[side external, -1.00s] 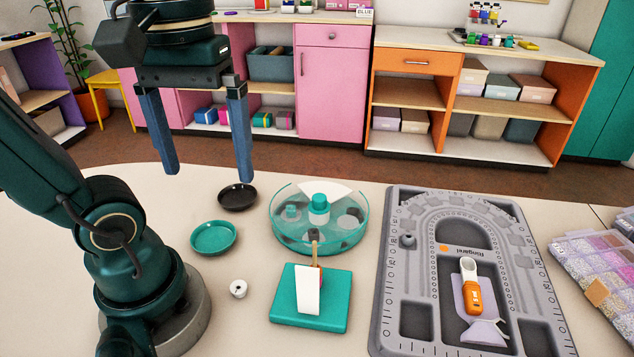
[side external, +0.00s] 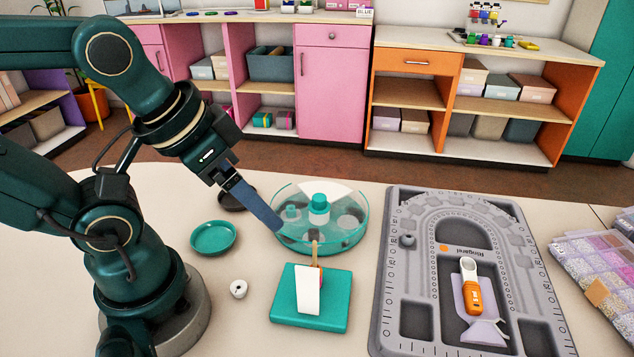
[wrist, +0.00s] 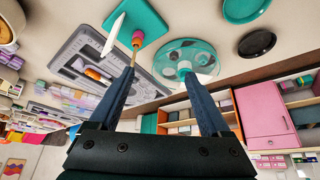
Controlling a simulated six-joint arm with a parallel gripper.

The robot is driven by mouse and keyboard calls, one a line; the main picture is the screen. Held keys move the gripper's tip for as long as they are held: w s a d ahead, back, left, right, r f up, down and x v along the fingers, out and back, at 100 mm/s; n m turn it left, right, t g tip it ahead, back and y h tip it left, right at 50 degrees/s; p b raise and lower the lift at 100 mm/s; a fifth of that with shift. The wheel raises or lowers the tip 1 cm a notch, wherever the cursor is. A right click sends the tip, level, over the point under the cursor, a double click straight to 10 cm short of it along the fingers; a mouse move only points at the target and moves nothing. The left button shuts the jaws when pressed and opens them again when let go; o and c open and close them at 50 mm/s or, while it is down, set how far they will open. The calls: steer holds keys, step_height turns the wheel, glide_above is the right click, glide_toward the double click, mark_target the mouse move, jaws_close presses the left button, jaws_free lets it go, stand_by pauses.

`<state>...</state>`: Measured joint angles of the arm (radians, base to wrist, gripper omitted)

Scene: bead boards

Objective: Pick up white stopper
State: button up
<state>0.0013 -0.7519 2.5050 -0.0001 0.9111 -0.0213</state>
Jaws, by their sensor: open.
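The white stopper (side external: 238,289) is a small round white piece with a dark spot on top. It sits on the pale table in the side view, between the green dish and the teal block. I cannot make it out in the wrist view. My gripper (wrist: 158,74) is open and empty, with its two blue fingers spread apart. In the side view my gripper (side external: 279,229) is tilted down to the right, its fingertip showing by the left rim of the round clear container. It is above and to the right of the stopper, apart from it.
The round clear teal container (side external: 345,235), the green dish (side external: 213,238) and a black dish (side external: 232,203) stand behind the stopper. A teal block (side external: 285,312) carries an upright white piece and a stick. A grey bead board (side external: 390,310) lies right. Table around the stopper is clear.

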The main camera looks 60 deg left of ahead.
steer(key=shift+w+r, duration=0.1)
steer(key=shift+w, duration=0.05)
stand_by(0.3)
steer(key=m+g+y, duration=0.2)
steer(key=m+g, duration=0.5)
steer(key=g, duration=0.1)
glide_toward(245, 286)
steer(key=shift+a+f, duration=0.2)
steer(key=shift+f, duration=0.3)
steer(key=shift+a+f, duration=0.2)
steer(key=shift+f, duration=0.3)
steer(key=shift+f+g, duration=0.35)
steer(key=shift+g, duration=0.05)
steer(key=shift+s+f+y, duration=0.3)
steer(key=shift+s+f, duration=0.1)
steer(key=shift+x, duration=2.35)
